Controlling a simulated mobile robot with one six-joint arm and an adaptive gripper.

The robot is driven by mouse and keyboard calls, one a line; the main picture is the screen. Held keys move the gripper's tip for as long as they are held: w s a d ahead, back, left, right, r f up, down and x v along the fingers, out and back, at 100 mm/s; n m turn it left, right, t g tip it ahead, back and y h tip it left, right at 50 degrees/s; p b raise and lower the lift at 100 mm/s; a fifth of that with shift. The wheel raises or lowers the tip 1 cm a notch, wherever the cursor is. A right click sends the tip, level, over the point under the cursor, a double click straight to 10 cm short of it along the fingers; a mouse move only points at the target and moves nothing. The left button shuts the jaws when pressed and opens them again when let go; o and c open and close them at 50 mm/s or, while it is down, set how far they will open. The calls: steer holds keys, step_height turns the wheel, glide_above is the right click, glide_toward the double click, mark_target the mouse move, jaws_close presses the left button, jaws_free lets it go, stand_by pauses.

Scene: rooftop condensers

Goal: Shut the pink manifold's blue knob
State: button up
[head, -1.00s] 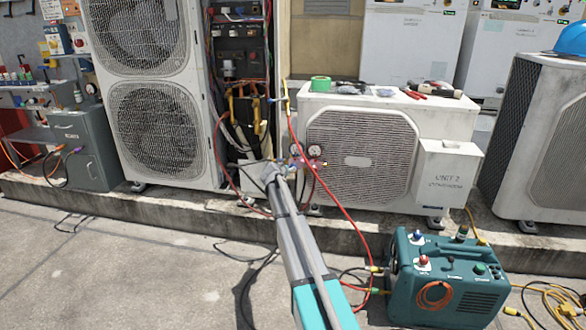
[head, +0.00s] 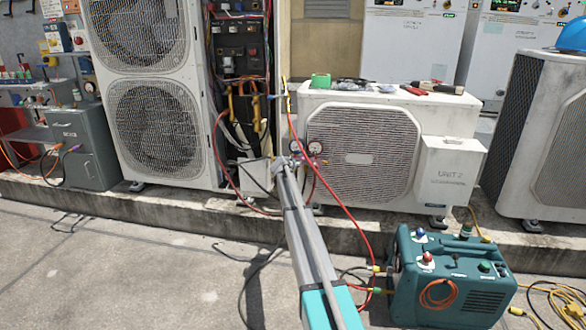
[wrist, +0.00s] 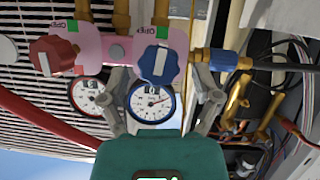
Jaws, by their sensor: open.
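The pink manifold (wrist: 115,48) crosses the top of the wrist view, with two round gauges below it. Its blue knob (wrist: 160,63) has a pale bar across its face, near a green mark with lettering. A red knob (wrist: 55,55) sits to its left. My gripper (wrist: 163,82) is open, one finger on each side of the blue knob's lower part and the blue-rimmed gauge (wrist: 152,102). I cannot tell whether the fingers touch the knob. In the head view my gripper (head: 282,162) is at the manifold's gauges (head: 315,147), where the knobs are too small to make out.
A red hose (head: 355,222) hangs from the manifold towards the teal machine (head: 450,275) at front right. A white condenser (head: 360,150) stands just behind. Open wiring (head: 240,105) is to the left.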

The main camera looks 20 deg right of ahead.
steer(key=shift+x, duration=1)
steer(key=shift+a, duration=0.1)
jaws_close()
